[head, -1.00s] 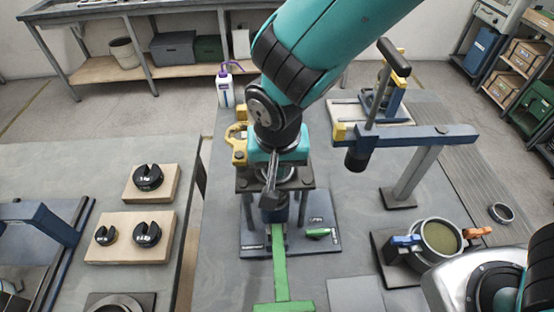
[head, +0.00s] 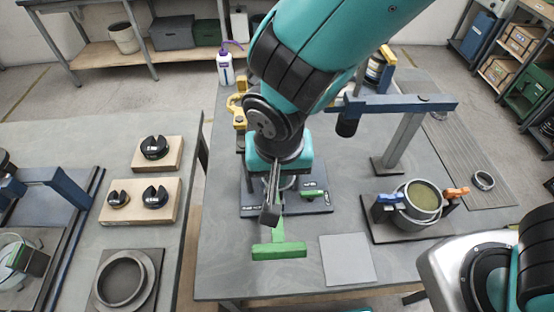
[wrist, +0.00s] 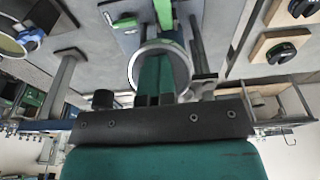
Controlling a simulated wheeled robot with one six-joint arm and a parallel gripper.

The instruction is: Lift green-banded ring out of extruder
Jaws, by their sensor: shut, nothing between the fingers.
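The extruder stands on a dark base plate (head: 318,203) on the middle bench. My arm hides most of its body in the head view. A green lever with a crossbar (head: 279,250) reaches from it towards the bench's front edge. My gripper (head: 270,213) is shut and empty, pointing down in front of the extruder. In the wrist view a pale metal ring shape (wrist: 133,68) surrounds dark green parts, and a green strip (wrist: 163,14) lies beyond it. I cannot tell whether this is the green-banded ring. No green band shows clearly in the head view.
A pot with blue and orange clamps (head: 420,205) stands on the right. A blue arm on a grey post (head: 403,140) rises behind it. A grey mat (head: 347,259) lies at the front. Black weights (head: 154,147) sit on wooden blocks on the left bench.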

